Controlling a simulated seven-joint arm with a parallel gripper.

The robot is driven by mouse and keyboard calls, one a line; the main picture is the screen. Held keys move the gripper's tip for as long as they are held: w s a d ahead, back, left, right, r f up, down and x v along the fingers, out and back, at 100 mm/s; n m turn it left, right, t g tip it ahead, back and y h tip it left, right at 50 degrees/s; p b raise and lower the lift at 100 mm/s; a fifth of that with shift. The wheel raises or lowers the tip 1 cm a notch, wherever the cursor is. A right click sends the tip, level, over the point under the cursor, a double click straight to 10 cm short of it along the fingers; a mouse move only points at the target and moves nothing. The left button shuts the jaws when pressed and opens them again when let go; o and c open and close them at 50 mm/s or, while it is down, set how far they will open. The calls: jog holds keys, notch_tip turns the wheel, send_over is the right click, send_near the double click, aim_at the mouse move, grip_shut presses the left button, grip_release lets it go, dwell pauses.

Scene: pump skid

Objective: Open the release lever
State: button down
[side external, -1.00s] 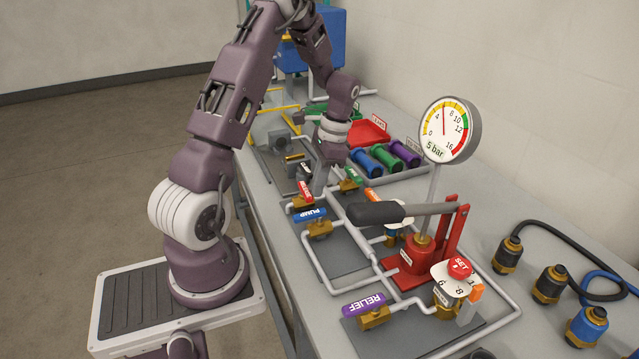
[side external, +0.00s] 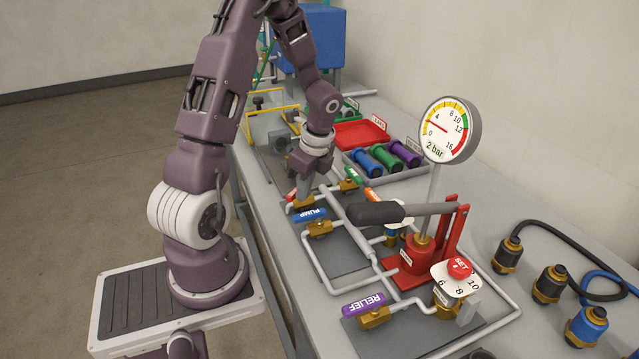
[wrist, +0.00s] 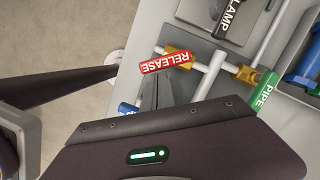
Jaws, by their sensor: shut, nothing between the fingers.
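The release lever (wrist: 165,63) is a red handle marked RELEASE on a brass valve (wrist: 177,52) in the wrist view. It lies at an angle to the grey pipe. In the side view only a little of the red lever (side external: 291,195) shows, behind my gripper (side external: 302,196). My gripper is shut and empty, pointing down at the lever. In the wrist view its fingertips (wrist: 158,80) are right at the lever's lower edge. I cannot tell whether they touch. The gauge (side external: 448,131) reads 2 bar.
The blue PUMP lever (side external: 310,215) is close in front of my gripper, and the green PIPE lever (wrist: 265,92) is to the right. The black CLAMP lever (wrist: 228,15) is beyond. A red hand pump with a black grip (side external: 375,212) stands to the right.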

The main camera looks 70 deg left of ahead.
jog(key=m, duration=0.1)
jog(key=s+m, duration=0.1)
jog(key=m+t, duration=0.1)
jog(key=m, duration=0.1)
jog(key=shift+s+a, duration=0.35)
jog(key=shift+a, duration=0.05)
jog(key=shift+w+a, duration=0.1)
jog(key=shift+w, duration=0.05)
jog(key=shift+w+a, duration=0.4)
jog(key=shift+w, duration=0.15)
jog(key=d, duration=0.4)
jog(key=shift+d, duration=0.1)
jog(key=v, duration=1)
jog(key=shift+s, duration=0.3)
